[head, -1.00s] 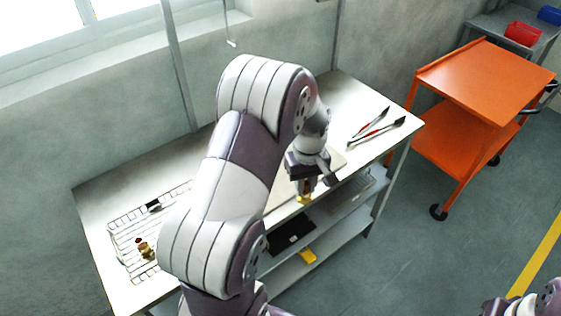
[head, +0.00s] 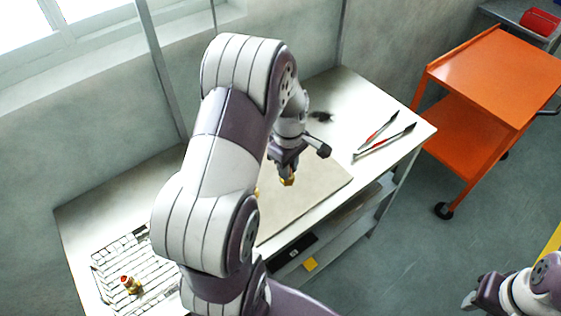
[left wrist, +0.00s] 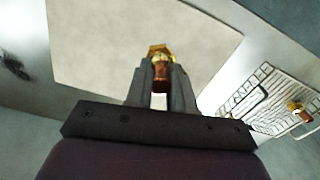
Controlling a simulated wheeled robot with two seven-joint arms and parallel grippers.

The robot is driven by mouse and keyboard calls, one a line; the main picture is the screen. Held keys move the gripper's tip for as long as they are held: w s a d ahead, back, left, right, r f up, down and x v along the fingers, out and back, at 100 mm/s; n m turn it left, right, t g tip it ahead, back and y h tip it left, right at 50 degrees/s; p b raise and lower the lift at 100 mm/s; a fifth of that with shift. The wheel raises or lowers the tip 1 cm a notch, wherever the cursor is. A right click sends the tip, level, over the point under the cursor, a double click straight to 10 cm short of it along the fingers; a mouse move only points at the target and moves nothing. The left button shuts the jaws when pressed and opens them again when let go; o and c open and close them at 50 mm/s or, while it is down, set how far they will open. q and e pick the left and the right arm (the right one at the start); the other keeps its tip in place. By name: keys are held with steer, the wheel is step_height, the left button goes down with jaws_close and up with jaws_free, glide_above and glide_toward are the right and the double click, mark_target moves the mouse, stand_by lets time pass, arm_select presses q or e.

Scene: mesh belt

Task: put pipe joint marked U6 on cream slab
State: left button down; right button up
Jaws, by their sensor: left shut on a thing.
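My left gripper (head: 288,177) is shut on a brass and copper pipe joint (head: 288,182), over the cream slab (head: 305,203). In the left wrist view the pipe joint (left wrist: 160,68) sits between the fingertips, with the slab (left wrist: 100,40) behind it. I cannot tell whether it touches the slab, and no marking is readable. Another brass pipe joint (head: 131,285) with a red end stands on the mesh belt (head: 165,272). A small gold bit (head: 257,192) shows beside my arm, mostly hidden. My right gripper (head: 470,299) is at the lower right, its jaws unclear.
Red-handled tools (head: 384,141) lie on the right of the bench. A dark bristly patch (head: 320,116) is behind the slab. A lower shelf holds a black item (head: 292,252) and a yellow item (head: 311,264). An orange cart (head: 490,75) stands to the right.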

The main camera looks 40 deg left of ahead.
arm_select(q)
steer(key=w+a+f+p, duration=0.1)
steer(key=f, duration=0.1)
steer(key=w+a+f+p, duration=0.1)
steer(key=a+f, duration=0.1)
steer(key=f, duration=0.1)
steer(key=w+a+f+p, duration=0.1)
steer(key=w+a+f, duration=0.1)
steer(key=f, duration=0.1)
steer(key=shift+w+a, duration=0.1)
steer(key=shift+a, duration=0.15)
steer(key=shift+f, duration=0.3)
steer(key=c, duration=1)
jaws_free()
steer(key=shift+c, duration=0.2)
steer(key=shift+o, duration=0.3)
steer(key=shift+r, duration=0.1)
